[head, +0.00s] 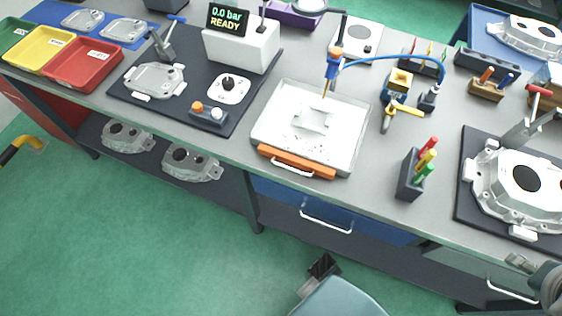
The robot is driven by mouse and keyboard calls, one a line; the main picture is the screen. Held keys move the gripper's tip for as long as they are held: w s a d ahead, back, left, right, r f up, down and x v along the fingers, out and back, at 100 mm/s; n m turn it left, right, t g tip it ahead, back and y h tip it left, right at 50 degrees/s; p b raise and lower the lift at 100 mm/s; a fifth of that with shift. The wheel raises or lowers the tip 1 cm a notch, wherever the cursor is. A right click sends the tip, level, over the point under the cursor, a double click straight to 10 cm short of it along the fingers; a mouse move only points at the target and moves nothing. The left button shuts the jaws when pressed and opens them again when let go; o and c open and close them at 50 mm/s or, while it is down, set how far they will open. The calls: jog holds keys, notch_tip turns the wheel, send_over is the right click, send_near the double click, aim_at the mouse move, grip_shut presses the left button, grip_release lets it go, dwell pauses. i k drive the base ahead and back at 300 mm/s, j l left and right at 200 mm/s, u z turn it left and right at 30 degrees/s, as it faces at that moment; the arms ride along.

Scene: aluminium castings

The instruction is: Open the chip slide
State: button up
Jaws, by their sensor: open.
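The chip slide appears to be the orange-fronted slide (296,162) with a pale bar handle (291,168) at the near edge of the white tray (262,127). The slide front sits close against the tray, just above the bench's front edge. My gripper (517,262) is at the lower right, small and partly seen, in front of the bench. It is open and holds nothing visible, well to the right of the slide and apart from it.
A blue drawer (275,196) with a handle is below the slide. A brush holder (408,176) and a large casting (488,178) stand to the right on the bench (375,185). A blue hose (400,59) arches behind. Green floor (130,250) is open at the left.

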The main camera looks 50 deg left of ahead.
aim_at(275, 155)
jog(key=u, duration=2.05)
jog(key=j, duration=0.1)
